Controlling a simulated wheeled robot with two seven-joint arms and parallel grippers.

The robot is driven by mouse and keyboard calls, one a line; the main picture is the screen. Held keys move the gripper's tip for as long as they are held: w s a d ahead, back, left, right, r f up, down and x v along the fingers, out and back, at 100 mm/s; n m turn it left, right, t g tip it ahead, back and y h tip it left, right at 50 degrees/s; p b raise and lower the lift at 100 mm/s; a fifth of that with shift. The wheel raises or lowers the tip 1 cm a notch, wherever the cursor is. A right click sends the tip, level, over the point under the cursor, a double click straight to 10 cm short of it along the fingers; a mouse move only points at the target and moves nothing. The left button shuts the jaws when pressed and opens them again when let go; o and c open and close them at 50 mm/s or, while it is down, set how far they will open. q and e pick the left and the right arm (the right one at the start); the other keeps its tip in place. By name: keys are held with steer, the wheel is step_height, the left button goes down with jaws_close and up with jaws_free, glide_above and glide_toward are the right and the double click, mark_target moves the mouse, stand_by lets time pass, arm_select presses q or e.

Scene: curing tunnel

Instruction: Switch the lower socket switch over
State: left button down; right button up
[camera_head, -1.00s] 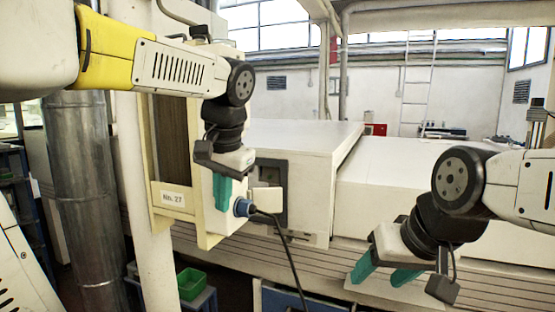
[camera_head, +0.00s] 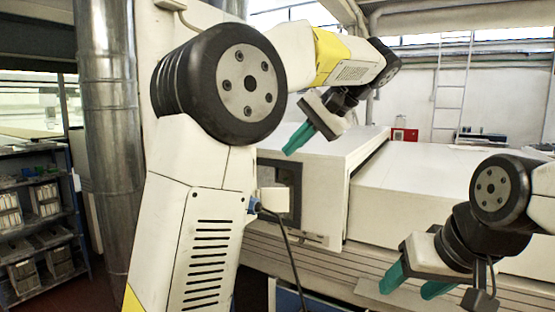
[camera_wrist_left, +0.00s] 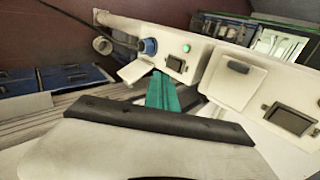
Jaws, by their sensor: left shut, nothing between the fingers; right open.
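In the head view my left gripper (camera_head: 300,138) is shut and empty, high in front of the white machine housing. Its teal fingers also show in the left wrist view (camera_wrist_left: 162,92), overlapping the area beside an opened socket flap (camera_wrist_left: 136,70); whether they touch it I cannot tell. The blue plug (camera_wrist_left: 148,46) sits in that socket, with a small dark switch (camera_wrist_left: 176,64) and a green lamp (camera_wrist_left: 186,47) beside it. A second unit has a closed cover (camera_wrist_left: 234,82) and a larger dark switch or window (camera_wrist_left: 290,118). My left arm hides most of the panel in the head view. My right gripper (camera_head: 416,284) is open and empty.
A black cable (camera_head: 287,248) hangs from the blue plug (camera_head: 253,205). The white machine (camera_head: 450,180) fills the right side. A metal pipe (camera_head: 107,140) and a shelf with boxes (camera_head: 40,215) stand left.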

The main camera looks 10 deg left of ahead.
arm_select(q)
steer(key=w+a+f+y, duration=0.1)
steer(key=w+a+f, duration=0.3)
steer(key=a, duration=0.4)
stand_by(0.4)
steer(key=shift+a, duration=0.1)
steer(key=shift+w+a+r+h, duration=0.3)
steer(key=shift+a+r+h, duration=0.15)
steer(key=shift+a+h, duration=0.3)
steer(key=shift+a+n, duration=0.15)
steer(key=shift+n, duration=0.15)
